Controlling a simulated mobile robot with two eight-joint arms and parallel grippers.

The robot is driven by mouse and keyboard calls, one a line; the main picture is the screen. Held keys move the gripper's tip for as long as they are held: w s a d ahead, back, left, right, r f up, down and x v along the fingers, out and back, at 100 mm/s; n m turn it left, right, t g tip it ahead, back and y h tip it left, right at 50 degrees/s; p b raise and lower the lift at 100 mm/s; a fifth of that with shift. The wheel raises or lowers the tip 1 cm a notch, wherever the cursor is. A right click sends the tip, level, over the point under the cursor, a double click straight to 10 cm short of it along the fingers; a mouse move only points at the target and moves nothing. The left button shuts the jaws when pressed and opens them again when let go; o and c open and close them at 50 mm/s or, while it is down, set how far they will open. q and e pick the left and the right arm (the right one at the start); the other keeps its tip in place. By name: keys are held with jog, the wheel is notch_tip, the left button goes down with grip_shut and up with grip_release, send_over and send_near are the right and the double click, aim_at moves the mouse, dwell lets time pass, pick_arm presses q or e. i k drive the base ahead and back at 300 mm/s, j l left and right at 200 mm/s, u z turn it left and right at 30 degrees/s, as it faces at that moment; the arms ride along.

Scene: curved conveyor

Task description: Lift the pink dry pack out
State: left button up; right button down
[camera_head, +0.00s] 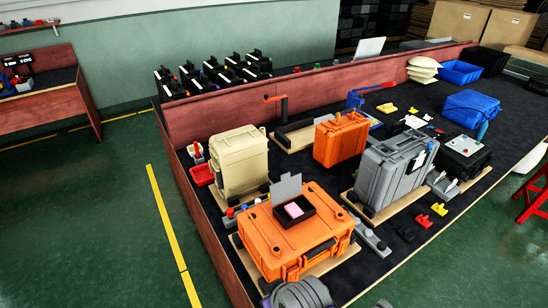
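The pink dry pack (293,210) lies inside a small open black box (309,206). The box sits on top of the large orange case (268,246) at the front of the table, and its grey lid (285,188) stands up at the back. The orange case lies flat on a wooden board (340,262). Neither gripper's fingers can be made out. Grey rounded parts, which seem to be mine, show at the bottom edge in front of the orange case.
A beige case (238,160), a smaller orange case (341,138) and a grey case (392,170) stand upright behind the front case. Yellow clips (423,220) and dark small parts lie on the right. Red boards (240,110) edge the table's back. Dark tabletop is free at front right.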

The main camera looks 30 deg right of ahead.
aim_at(293, 211)
jog(key=z, duration=1.2)
